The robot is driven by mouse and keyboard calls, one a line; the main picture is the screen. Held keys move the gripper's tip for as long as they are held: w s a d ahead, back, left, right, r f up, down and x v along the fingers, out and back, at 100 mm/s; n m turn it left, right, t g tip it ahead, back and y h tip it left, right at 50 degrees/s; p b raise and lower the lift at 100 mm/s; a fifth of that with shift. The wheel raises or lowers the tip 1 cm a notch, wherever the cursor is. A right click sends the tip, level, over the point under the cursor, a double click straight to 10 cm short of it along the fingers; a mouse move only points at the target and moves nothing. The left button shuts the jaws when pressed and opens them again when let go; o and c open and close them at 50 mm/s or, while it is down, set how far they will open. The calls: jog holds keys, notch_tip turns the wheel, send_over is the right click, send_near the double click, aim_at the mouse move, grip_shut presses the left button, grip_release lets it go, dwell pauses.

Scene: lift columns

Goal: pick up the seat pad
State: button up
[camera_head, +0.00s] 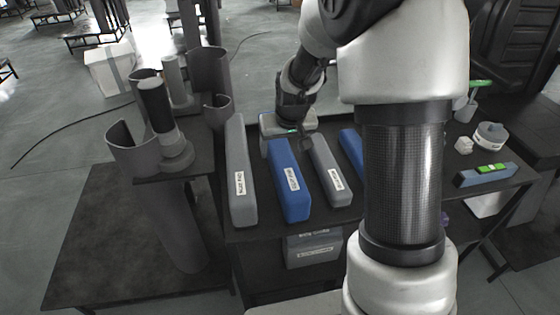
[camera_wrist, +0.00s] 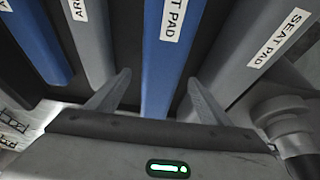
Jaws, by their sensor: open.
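A blue seat pad (camera_head: 293,206) lies on the dark table, its label facing up. In the wrist view the blue seat pad (camera_wrist: 165,65) runs between my two fingers; its label there is partly cut off. A grey pad (camera_head: 240,205), also labelled SEAT PAD, lies left of the blue one; in the wrist view this grey pad (camera_wrist: 238,62) is at the right. My gripper (camera_head: 292,138) is at the far end of the blue pad. In the wrist view my gripper (camera_wrist: 158,78) is open, one finger each side of the blue pad. Contact cannot be told.
Another grey pad (camera_head: 330,172) and a blue pad (camera_head: 352,148) lie to the right, the latter partly behind my arm. Upright grey tubes (camera_head: 208,75) stand left. A green-marked level (camera_head: 487,174) lies at the right. Labelled bins (camera_head: 313,248) sit under the table front.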

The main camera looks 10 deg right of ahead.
aim_at(281, 150)
jog(key=shift+w+b+x, duration=0.15)
jog(key=shift+w+x, duration=0.05)
jog(key=shift+x, duration=1.25)
jog(key=shift+w+b+x, duration=0.15)
jog(key=shift+w+x, duration=0.05)
jog(key=shift+x, duration=1.3)
jog(key=shift+r, duration=0.3)
jog(key=c, duration=1.6)
